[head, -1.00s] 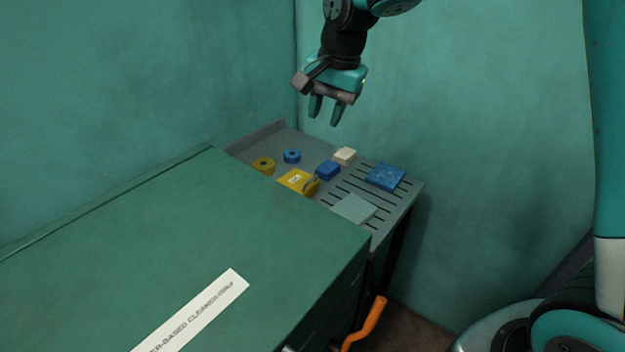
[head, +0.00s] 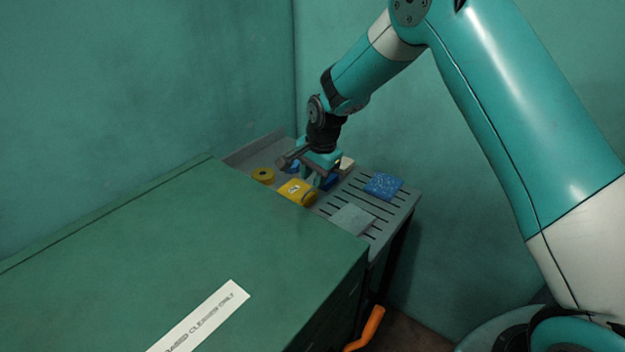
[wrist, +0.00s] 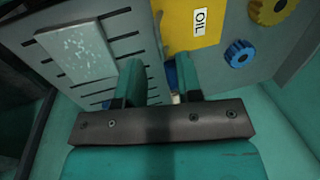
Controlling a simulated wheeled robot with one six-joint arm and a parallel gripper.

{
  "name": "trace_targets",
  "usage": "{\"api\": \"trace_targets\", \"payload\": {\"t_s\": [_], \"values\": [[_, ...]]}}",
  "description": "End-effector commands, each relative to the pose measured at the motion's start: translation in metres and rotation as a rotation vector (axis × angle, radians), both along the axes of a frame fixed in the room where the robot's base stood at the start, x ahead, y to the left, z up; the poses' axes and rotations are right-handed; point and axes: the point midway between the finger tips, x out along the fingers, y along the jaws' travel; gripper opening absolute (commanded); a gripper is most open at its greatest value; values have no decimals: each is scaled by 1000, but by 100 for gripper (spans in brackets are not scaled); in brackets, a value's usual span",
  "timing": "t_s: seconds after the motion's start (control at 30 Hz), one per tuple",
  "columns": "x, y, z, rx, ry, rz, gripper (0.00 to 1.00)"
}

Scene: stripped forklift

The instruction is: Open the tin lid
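The yellow tin (head: 293,188) lies on the grey slotted shelf beside the green cabinet. In the wrist view the yellow tin (wrist: 190,32), with a white OIL label, is at the top centre, beyond my fingertips. Its lid cannot be told apart clearly. My gripper (head: 322,182) points down just right of the tin, low over the shelf. In the wrist view its two fingers (wrist: 160,72) stand apart. A small part of a blue block (wrist: 171,75) shows between them; I cannot tell whether they touch it.
A yellow ring (head: 263,175) lies left of the tin, and a blue knob-like piece (wrist: 239,53) lies near it. A blue speckled pad (head: 384,186) and a pale pad (head: 352,219) lie on the slotted part (head: 375,208). The green cabinet top (head: 180,250) is in front.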

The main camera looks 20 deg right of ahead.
Motion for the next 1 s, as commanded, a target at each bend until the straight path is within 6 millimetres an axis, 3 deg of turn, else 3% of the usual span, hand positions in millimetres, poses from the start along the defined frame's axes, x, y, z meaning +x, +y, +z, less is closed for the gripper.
{"api": "trace_targets", "payload": {"t_s": [0.2, 0.57, 0.7, 1.0], "values": [[4, 3, -24, -1, 1, 0, 33], [5, 3, -29, 0, -1, 1, 33], [5, 3, -28, 0, -1, 1, 1], [5, 1, -27, -3, 3, -2, 0]]}}
